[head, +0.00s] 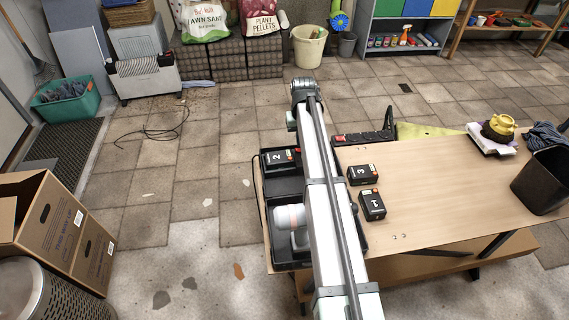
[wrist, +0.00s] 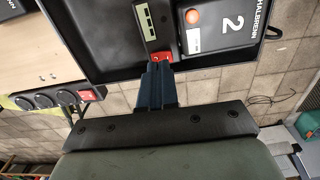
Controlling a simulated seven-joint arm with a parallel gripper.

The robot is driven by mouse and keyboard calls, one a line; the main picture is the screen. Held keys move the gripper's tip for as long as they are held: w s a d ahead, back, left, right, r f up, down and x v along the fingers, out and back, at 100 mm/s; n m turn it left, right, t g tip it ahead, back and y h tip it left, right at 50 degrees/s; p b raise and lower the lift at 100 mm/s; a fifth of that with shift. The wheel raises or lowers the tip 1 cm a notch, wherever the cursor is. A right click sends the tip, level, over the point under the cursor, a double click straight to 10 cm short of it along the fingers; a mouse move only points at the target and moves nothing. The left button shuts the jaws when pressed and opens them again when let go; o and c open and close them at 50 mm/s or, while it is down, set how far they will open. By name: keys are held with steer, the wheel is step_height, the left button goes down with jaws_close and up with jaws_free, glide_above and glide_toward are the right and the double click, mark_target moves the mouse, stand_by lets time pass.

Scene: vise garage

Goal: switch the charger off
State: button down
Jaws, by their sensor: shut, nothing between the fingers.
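The charger (wrist: 118,35) is a black unit in a black tray-like base, at the top of the wrist view. It carries a pale panel with greenish marks (wrist: 145,22) and a small red switch (wrist: 162,56). Battery 2 (wrist: 222,28) with an orange button sits beside it, and it also shows in the head view (head: 278,160). My gripper (wrist: 157,68) is shut and empty, its dark blue fingertips right at the red switch and partly covering it. I cannot tell whether they touch it or which way the switch is set. In the head view my arm hides much of the charger.
Batteries 3 (head: 362,175) and 1 (head: 372,205) stand on the wooden table (head: 440,190) to the right. A power strip (head: 365,138) with its own red switch lies at the table's far edge. A black bin (head: 545,182) and a yellow object (head: 498,127) are further right. The table's middle is clear.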

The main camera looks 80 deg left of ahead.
step_height(320, 180, up, 4)
steer(key=shift+r, duration=0.15)
stand_by(0.5)
steer(key=shift+w, duration=0.1)
